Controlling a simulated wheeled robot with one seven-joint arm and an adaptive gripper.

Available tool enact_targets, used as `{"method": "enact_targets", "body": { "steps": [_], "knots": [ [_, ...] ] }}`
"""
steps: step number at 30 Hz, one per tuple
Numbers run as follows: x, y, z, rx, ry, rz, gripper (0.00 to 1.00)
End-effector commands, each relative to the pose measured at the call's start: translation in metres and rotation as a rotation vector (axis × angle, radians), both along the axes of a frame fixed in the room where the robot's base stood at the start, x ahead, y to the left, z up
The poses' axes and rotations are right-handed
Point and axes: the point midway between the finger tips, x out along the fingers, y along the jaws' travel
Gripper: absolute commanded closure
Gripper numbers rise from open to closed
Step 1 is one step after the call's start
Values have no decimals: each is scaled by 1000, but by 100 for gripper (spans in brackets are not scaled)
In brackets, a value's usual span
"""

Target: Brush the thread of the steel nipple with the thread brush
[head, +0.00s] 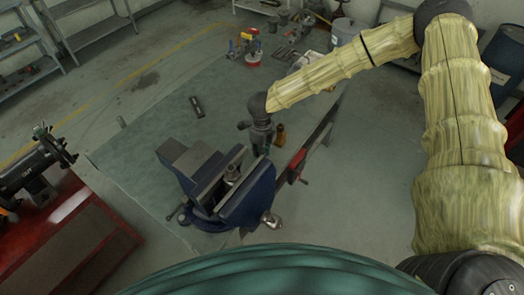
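A small silvery fitting, likely the steel nipple (233,173), stands upright between the jaws of the blue vise (259,195). Its thread is too small to make out. My gripper (261,149) points down just beyond the vise, slightly right of and behind the nipple, apart from it. Its fingers are dark and small, so I cannot tell whether they are open or hold anything. I cannot pick out the thread brush for certain. A short dark object (196,106) lies on the green surface (150,130) farther back. A small amber-brown object (280,134) stands right beside the gripper.
A red cabinet (70,235) with dark equipment is at left. The green surface left of the gripper is mostly clear.

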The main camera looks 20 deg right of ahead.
Motion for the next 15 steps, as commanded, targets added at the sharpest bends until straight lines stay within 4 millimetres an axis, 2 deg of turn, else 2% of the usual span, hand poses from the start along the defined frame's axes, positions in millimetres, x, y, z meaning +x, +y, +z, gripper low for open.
{"method": "enact_targets", "body": {
  "steps": [15],
  "knots": [
    [0, 0, 25, 0, 0, 0, 100]
  ]
}}
